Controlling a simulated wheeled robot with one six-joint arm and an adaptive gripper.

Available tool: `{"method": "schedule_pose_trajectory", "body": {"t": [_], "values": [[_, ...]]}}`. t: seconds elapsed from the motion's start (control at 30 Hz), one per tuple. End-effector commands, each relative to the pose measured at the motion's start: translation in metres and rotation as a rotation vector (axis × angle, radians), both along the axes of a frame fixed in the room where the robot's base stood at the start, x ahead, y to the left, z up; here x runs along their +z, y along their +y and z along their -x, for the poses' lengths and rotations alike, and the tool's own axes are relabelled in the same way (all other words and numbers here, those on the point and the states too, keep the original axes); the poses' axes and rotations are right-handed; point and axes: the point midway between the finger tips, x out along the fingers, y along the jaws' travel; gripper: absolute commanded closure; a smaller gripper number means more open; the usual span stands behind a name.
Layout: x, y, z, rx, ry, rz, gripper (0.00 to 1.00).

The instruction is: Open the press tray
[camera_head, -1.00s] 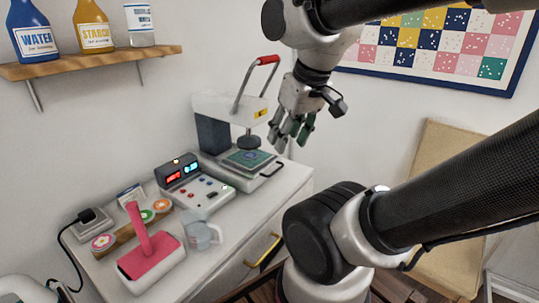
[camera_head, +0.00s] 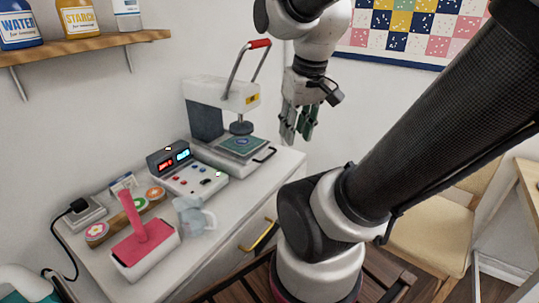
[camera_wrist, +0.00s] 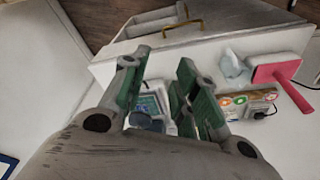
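The white heat press (camera_head: 205,105) stands at the far end of the white cabinet top, its red-tipped lever (camera_head: 260,43) raised. Its press tray (camera_head: 242,146) lies under the round black press head, with a green and blue patch on it and a dark handle (camera_head: 266,154) at its front right. The tray also shows in the wrist view (camera_wrist: 151,103), partly hidden behind my fingers. My gripper (camera_head: 297,140) is empty, pointing down to the right of the press, apart from the handle. In the wrist view its green-padded fingers (camera_wrist: 158,75) are spread.
A control box (camera_head: 187,172) with lit displays stands in front of the press. A shelf with bottles (camera_head: 95,42) hangs above. A brass handle (camera_head: 264,236) sticks out from the cabinet front.

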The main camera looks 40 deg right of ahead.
Motion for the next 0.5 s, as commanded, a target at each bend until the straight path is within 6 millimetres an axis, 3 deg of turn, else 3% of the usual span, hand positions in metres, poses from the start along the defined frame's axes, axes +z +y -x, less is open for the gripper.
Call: {"method": "schedule_pose_trajectory", "body": {"t": [0.1,0.2,0.5], "values": [[-0.031,-0.025,0.006,-0.157,0.138,-0.065,0.70],[-0.056,-0.035,0.012,-0.295,0.230,-0.162,0.70],[-0.129,-0.035,0.021,-0.632,0.409,-0.577,0.70]]}}
